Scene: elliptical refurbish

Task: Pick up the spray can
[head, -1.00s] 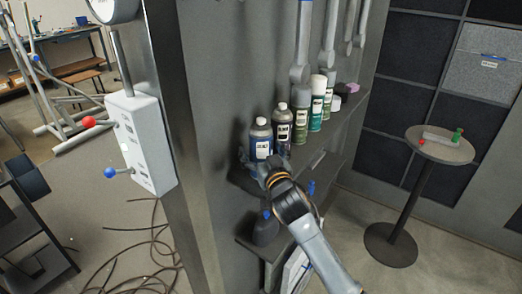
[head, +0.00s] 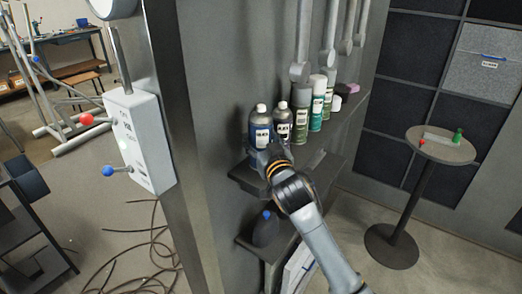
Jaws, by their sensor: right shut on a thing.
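My left gripper is not in view.
Several spray cans stand further right, including a green one with a grey cap (head: 300,118) and one with a white cap (head: 317,105). A dark round bottle (head: 266,228) stands on the lower shelf. A small round table (head: 455,152) stands at right.

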